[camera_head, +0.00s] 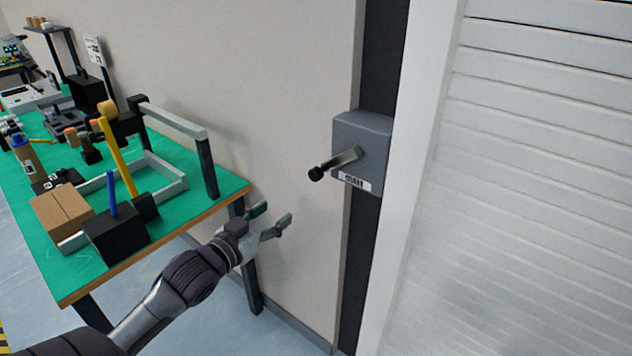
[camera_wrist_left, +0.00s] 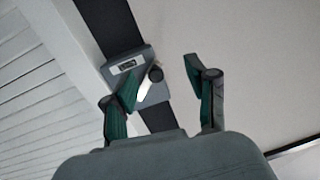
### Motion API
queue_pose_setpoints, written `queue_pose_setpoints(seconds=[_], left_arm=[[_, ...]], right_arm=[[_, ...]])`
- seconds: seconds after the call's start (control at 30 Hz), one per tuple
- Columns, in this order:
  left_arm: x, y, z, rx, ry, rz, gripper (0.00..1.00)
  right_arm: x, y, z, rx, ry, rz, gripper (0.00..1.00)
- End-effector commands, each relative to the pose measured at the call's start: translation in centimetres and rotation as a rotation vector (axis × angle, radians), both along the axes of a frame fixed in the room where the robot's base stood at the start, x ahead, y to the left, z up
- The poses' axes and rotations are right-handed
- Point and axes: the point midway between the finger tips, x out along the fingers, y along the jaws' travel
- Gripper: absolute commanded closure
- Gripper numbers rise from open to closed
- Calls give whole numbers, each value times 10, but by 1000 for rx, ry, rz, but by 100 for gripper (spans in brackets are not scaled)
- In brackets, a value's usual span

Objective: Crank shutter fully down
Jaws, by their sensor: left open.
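The white slatted shutter (camera_head: 545,170) fills the right of the head view; its bottom edge is not visible there. A grey crank box (camera_head: 362,135) is mounted on a dark vertical strip beside it. Its crank handle (camera_head: 335,163) points left, with a black knob (camera_head: 316,173) at the end. My left gripper (camera_head: 273,220) is open and empty, below and to the left of the knob, apart from it. In the left wrist view, the open fingers (camera_wrist_left: 165,95) show with the crank box (camera_wrist_left: 128,65) and knob (camera_wrist_left: 155,74) beyond them. My right gripper is not in view.
A green-topped workbench (camera_head: 215,190) stands at the left, holding a cardboard box (camera_head: 62,212), black holders, a grey frame and several tools. Its near right corner and leg are close to my left arm. The wall between bench and crank box is bare.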

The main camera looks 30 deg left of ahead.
Motion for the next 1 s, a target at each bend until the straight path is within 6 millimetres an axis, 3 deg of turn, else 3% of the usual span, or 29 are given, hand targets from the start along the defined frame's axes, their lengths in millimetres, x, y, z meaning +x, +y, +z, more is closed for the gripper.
queue_pose_setpoints(seconds=[0.1,0.2,0.37,0.8,1.0], left_arm=[[-4,-16,31,7,-55,-41,43],[-2,-20,40,8,-70,-50,43],[18,-20,43,9,-75,-50,43],[102,-23,42,10,-72,-50,43],[126,-24,40,10,-69,-49,43]], right_arm=[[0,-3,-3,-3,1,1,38],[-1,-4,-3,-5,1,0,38],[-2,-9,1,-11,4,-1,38],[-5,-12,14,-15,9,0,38],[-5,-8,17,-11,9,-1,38]])
